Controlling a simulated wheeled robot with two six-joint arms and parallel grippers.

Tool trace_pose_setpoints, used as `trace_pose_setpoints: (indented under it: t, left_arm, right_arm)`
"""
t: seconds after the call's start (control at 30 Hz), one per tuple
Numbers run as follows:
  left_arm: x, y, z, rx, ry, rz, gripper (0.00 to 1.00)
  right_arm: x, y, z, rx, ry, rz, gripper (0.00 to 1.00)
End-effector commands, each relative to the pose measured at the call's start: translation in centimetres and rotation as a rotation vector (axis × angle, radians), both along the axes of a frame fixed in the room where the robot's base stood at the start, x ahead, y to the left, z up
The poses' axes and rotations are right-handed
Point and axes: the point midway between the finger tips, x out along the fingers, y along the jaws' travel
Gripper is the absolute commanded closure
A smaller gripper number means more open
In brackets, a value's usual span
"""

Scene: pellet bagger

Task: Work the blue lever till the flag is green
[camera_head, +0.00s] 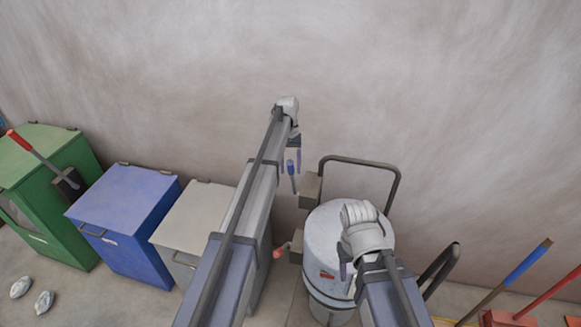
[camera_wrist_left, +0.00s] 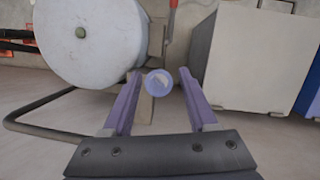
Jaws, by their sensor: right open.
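The blue lever (camera_head: 292,169) stands by the grey bracket beside the white drum. Its round blue end (camera_wrist_left: 158,82) faces the left wrist camera. My left gripper (camera_head: 291,162) is above it, pointing down, with its two purple fingers on either side of the lever end. In the left wrist view the fingers (camera_wrist_left: 160,98) stand apart, with small gaps to the lever, so it looks open. My right gripper (camera_head: 346,268) is open over the drum's lid. A small red patch (camera_head: 327,275) shows on the drum; I cannot tell whether it is the flag. No green flag is visible.
The white drum (camera_head: 325,225) has a dark tube frame (camera_head: 362,162) behind it. A red-ended handle (camera_head: 279,251) sticks out left of the drum. Grey (camera_head: 190,222), blue (camera_head: 125,205) and green bins stand to the left. Brooms lean at the right.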

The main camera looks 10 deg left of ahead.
Motion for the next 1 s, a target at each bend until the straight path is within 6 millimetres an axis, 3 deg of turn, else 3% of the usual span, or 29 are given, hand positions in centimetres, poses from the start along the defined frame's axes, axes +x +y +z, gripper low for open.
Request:
trace_pose_setpoints:
  t: [0.47, 1.0]
  left_arm:
    - [0.1, 0.1, 0.9, 0.000, 0.001, 0.000, 0.38]
    - [1.6, 0.7, 7.2, 0.000, 0.001, 0.000, 0.38]
  right_arm:
    - [0.0, 0.0, 0.9, 0.000, 0.000, 0.000, 0.50]
    - [0.0, 0.0, 7.2, 0.002, 0.000, -0.008, 0.50]
